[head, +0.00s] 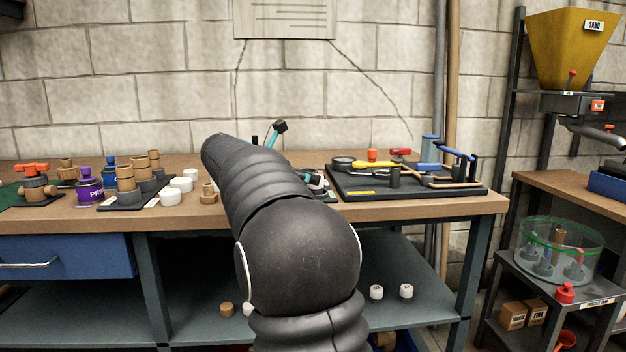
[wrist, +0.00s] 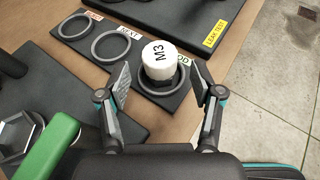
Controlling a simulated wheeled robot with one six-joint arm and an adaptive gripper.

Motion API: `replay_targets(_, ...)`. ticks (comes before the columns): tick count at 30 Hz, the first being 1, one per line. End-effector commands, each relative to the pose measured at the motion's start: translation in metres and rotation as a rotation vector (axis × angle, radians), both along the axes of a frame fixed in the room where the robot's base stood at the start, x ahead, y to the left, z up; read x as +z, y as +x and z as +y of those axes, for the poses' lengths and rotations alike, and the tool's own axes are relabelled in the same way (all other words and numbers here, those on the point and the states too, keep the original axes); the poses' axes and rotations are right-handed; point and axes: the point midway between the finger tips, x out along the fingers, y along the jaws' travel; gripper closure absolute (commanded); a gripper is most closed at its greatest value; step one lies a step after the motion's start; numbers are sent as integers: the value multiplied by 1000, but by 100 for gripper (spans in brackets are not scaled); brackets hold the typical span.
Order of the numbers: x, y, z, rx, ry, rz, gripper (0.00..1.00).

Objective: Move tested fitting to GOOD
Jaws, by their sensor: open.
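The fitting (wrist: 159,60) is a white capped piece marked M3 with a dark lower part. In the wrist view it stands at the rightmost ring (wrist: 178,84) of a dark plate (wrist: 75,52). The label (wrist: 184,60) beside this ring is partly covered and shows "OD". The fitting looks upright, within or over the ring; its exact seating is hidden. My gripper (wrist: 160,82) is open, with one finger on each side of the fitting and visible gaps between. In the head view my arm hides the fitting and most of my gripper.
Two empty rings (wrist: 111,46) lie to the left on the plate. A dark board labelled LEAK TEST (wrist: 215,34) lies beyond it. A green-handled tool (wrist: 47,145) is at the left.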

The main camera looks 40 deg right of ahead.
Motion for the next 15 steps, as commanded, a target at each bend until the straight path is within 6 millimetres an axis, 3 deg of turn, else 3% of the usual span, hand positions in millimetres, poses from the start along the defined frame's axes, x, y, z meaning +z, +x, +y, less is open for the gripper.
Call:
replay_targets(7,19,-3,46,4,0,-2,34)
replay_targets(15,28,-5,68,1,0,0,34)
